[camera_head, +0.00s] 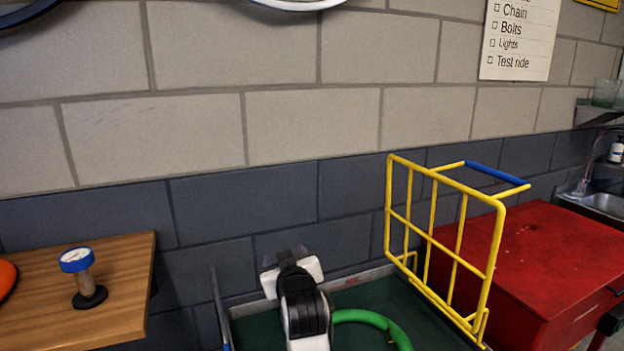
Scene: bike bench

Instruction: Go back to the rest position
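My gripper (286,256) is at the bottom centre, at the far end of my white and black arm. It is seen from behind, over or in front of a dark green tray-like surface with a grey rim (362,278). Its fingers are mostly hidden by the wrist, so I cannot tell whether they are open or hold anything. A curved green tube (378,319) lies on the green surface just right of my arm; part of it is hidden behind the arm.
A yellow wire rack (460,258) with a blue bar stands right of my arm, beside a red cabinet (560,255). A wooden table (125,285) at left holds a blue-rimmed gauge (76,261) and an orange object (6,278). A block wall (200,140) stands behind.

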